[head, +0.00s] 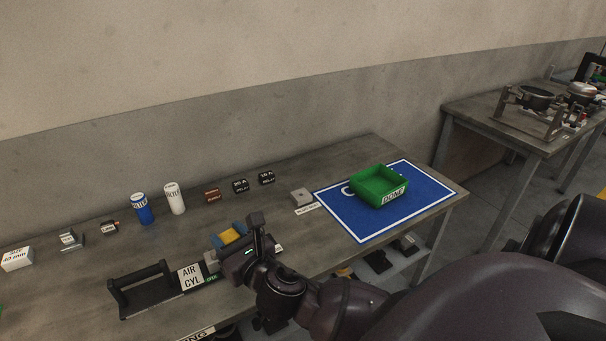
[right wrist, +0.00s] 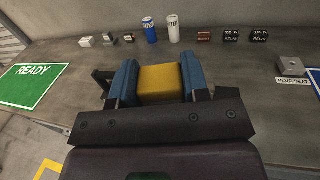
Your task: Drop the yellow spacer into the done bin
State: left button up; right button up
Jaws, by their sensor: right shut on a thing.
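The yellow spacer (right wrist: 158,82) is a block held between the blue finger pads of my right gripper (right wrist: 160,84) in the right wrist view. In the head view my right gripper (head: 231,237) is shut on the spacer (head: 230,237) above the bench, near the AIR CYL tray. The green done bin (head: 389,203) is an open box with a DONE label, standing on a blue mat (head: 362,232) at the right end of the bench. The gripper is left of the bin and apart from it. My left gripper is not in view.
A black-handled tray with an AIR CYL label (head: 191,276) lies below the gripper. A blue filter (head: 142,209), a white filter (head: 174,199), relays (head: 241,185) and a grey block (head: 302,196) stand along the bench. A green READY mat (right wrist: 30,84) shows at left in the wrist view.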

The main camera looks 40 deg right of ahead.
aim_at(381, 191)
jog(key=z, duration=1.9)
